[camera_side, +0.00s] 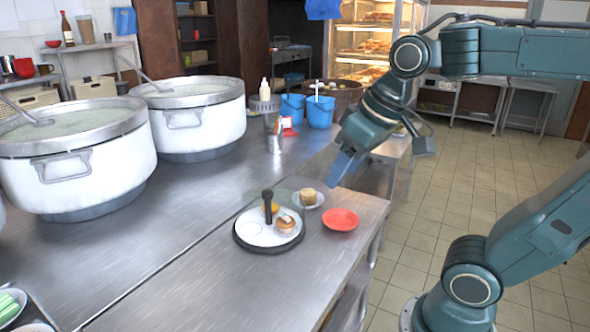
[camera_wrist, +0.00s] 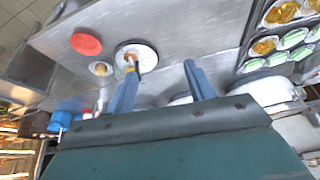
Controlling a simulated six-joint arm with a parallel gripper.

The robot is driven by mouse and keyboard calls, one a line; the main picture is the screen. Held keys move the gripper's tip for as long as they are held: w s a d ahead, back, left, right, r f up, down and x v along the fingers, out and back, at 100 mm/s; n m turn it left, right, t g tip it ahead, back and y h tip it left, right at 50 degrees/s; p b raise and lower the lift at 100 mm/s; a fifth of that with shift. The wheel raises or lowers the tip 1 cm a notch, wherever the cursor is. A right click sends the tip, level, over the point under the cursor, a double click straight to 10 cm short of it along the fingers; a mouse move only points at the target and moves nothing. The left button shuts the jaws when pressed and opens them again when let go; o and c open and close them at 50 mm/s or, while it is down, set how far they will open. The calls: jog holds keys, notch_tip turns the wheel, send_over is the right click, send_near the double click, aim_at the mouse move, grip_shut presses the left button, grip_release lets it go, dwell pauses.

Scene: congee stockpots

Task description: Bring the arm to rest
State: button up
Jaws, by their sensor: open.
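My gripper (camera_side: 385,162) hangs in the air at the right of the steel counter in the side view, with its fingers spread and nothing between them. In the wrist view my gripper (camera_wrist: 160,68) shows two blue fingers wide apart with empty space between.
Two big white stockpots (camera_side: 90,165) (camera_side: 205,125) with ladles stand on the left. Blue buckets (camera_side: 320,112) and a metal cup (camera_side: 274,144) are at the back of the counter. Trays of filled bowls (camera_wrist: 285,40) show in the wrist view. The tiled floor (camera_side: 440,220) is clear.

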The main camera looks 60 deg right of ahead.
jog(key=s+a+f+n, duration=0.1)
jog(key=s+f, duration=0.2)
jog(key=s, duration=0.2)
jog(key=shift+f+t, duration=0.15)
jog(key=shift+t, duration=0.25)
